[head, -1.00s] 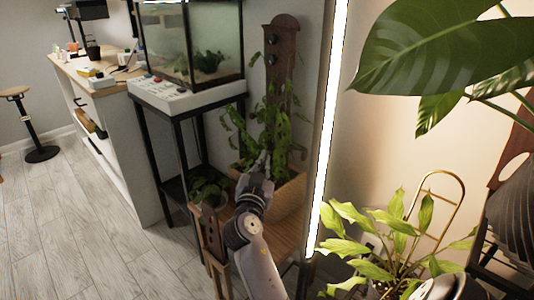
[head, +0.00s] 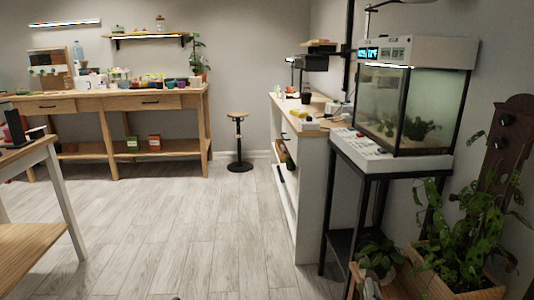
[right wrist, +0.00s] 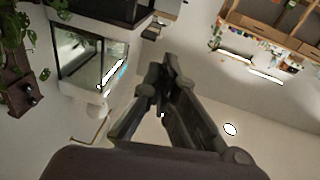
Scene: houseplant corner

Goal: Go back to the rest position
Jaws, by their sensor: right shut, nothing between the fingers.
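My right gripper (right wrist: 160,88) shows in the right wrist view, its dark fingers meeting in a narrow V with nothing held. It is clear of the furniture around it, against a tilted, turned view of the room. In the head view no gripper can be made out clearly. My left gripper is in neither view.
The fish tank (head: 412,108) on its black stand (head: 372,172) is at right, beside the planter (head: 440,285) with its climbing plant. A white cabinet (head: 308,190), a stool (head: 238,140) and a workbench (head: 110,102) stand further back. The wood floor (head: 190,230) is open.

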